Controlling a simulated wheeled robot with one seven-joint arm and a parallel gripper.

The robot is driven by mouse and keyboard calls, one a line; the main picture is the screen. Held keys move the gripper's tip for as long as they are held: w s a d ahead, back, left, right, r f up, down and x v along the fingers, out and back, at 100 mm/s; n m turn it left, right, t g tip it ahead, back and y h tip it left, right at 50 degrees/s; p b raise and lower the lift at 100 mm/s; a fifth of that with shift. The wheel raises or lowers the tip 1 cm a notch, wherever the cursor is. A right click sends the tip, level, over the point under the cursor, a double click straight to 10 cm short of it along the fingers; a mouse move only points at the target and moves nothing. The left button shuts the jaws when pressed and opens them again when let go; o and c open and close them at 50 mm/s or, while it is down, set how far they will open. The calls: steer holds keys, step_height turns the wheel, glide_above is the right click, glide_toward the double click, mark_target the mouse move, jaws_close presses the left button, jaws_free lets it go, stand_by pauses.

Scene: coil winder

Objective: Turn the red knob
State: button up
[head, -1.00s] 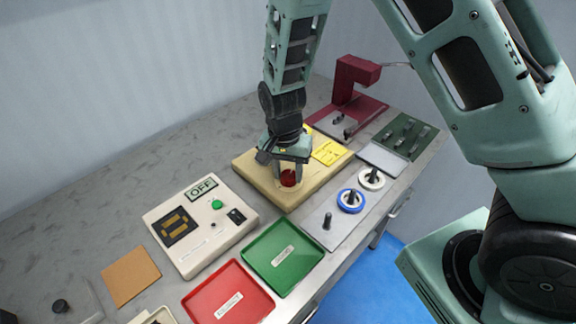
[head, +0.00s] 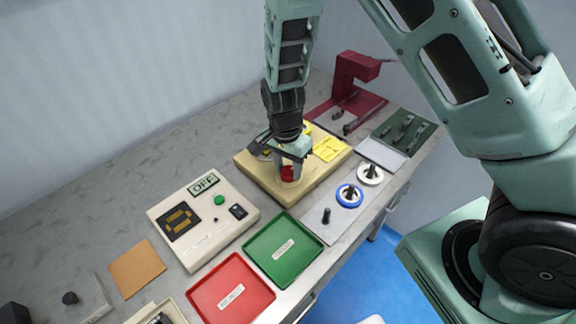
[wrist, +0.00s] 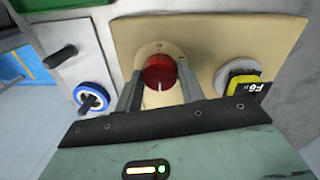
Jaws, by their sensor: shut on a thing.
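The red knob (head: 287,174) sits on the tan panel box (head: 258,178) in the middle of the workbench. In the wrist view the knob (wrist: 158,72) shows as a round red cap with a pale pointer line, on a light round dial plate. My gripper (head: 290,170) comes down over it from above. In the wrist view its two fingers (wrist: 158,88) stand on either side of the knob and are shut on it. The fingers and wrist hide part of the knob in the head view.
A white control box with an OFF display (head: 205,187), a green tray (head: 284,262), a red tray (head: 228,300), pegs with a blue-rimmed spool (head: 349,203) and a dark red press (head: 350,75) stand around.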

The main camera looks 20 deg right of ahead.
mark_target(285, 169)
steer(key=o, duration=1)
steer(key=shift+c, duration=0.2)
steer(key=shift+r, duration=0.1)
step_height(285, 169, up, 17)
steer(key=shift+w+a+r+b, duration=0.15)
steer(key=shift+w+a+b, duration=0.15)
steer(key=shift+w, duration=0.1)
